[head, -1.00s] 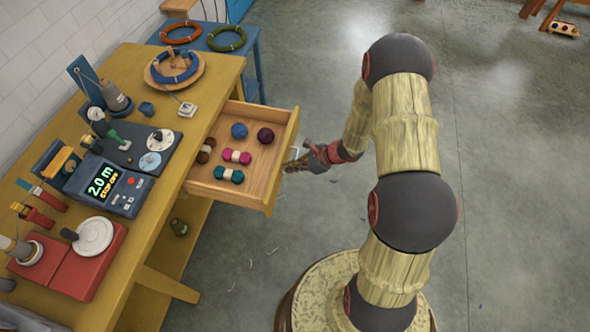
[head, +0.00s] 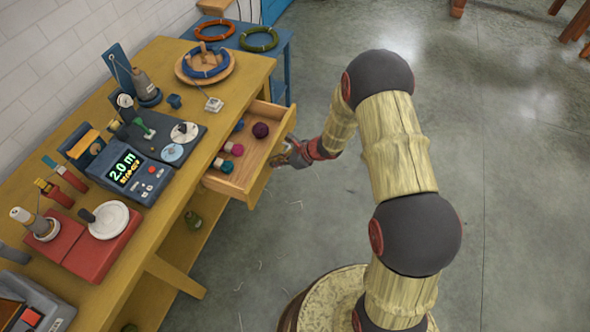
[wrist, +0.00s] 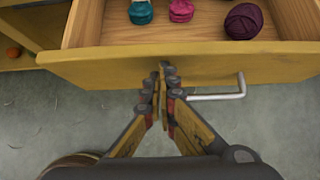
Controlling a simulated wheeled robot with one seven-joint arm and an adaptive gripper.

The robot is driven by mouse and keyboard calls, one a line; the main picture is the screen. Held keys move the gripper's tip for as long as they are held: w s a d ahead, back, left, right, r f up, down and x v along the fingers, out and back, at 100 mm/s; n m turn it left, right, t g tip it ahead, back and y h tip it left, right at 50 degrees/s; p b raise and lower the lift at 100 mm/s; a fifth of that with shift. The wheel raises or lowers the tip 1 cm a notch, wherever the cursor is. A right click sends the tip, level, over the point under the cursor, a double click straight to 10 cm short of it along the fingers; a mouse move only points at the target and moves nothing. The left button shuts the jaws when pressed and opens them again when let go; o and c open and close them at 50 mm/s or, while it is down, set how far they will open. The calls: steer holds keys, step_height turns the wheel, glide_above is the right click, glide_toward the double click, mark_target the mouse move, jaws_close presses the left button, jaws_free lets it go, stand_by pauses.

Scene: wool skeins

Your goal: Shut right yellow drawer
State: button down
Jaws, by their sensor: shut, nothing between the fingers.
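The right yellow drawer (head: 262,172) stands partly open from the yellow workbench (head: 232,84), with wool skeins inside. In the wrist view its yellow front (wrist: 100,70) runs across the picture, with a pale metal handle (wrist: 222,96) on it. My gripper (head: 280,157) is at the outer face of the drawer front. In the wrist view my gripper (wrist: 161,72) has its fingers together and empty, left of the handle, with the tips at the front and seemingly touching it. A teal skein (wrist: 140,12), a pink skein (wrist: 181,10) and a dark purple ball (wrist: 243,20) lie in the drawer.
On the bench are a blue meter box (head: 127,168), a red stand (head: 100,240) and a wooden plate (head: 205,66) with blue wool. A blue table (head: 280,60) with wool rings stands behind. A green item (head: 193,221) sits on the lower shelf.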

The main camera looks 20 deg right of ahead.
steer(key=w+a, duration=0.3)
steer(key=a, duration=0.1)
steer(key=w+a, duration=0.3)
steer(key=a, duration=0.1)
steer(key=w+a, duration=0.3)
steer(key=a, duration=0.1)
steer(key=shift+a+b, duration=0.1)
steer(key=shift+b, duration=0.2)
